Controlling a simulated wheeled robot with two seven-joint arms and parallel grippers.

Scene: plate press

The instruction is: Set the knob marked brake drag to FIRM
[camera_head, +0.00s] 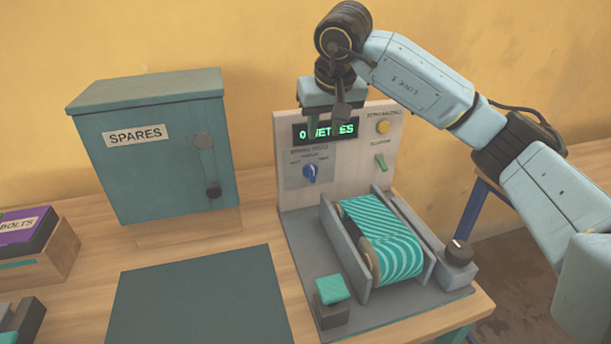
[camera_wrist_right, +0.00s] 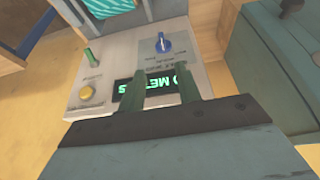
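A blue knob (camera_head: 310,173) sits on a small grey plate on the upright panel of the machine, with several position words around it that are too small to read surely. Its grip stands roughly upright. It also shows in the wrist view (camera_wrist_right: 163,43). A black knob (camera_head: 460,251) with a pale mark sits on a grey block at the machine's right side; I see no readable label there. My right gripper (camera_head: 326,124) points down in front of the green display, above the blue knob and apart from it. Its two fingers (camera_wrist_right: 160,82) are spread and empty. My left gripper is out of view.
The panel also carries a lit display (camera_wrist_right: 150,86), a yellow button (camera_head: 383,127) and a green toggle (camera_head: 381,162). A striped teal belt drum (camera_head: 385,240) and a teal block (camera_head: 333,288) stand in front. A SPARES cabinet (camera_head: 160,165) is left; a dark mat (camera_head: 195,295) lies clear.

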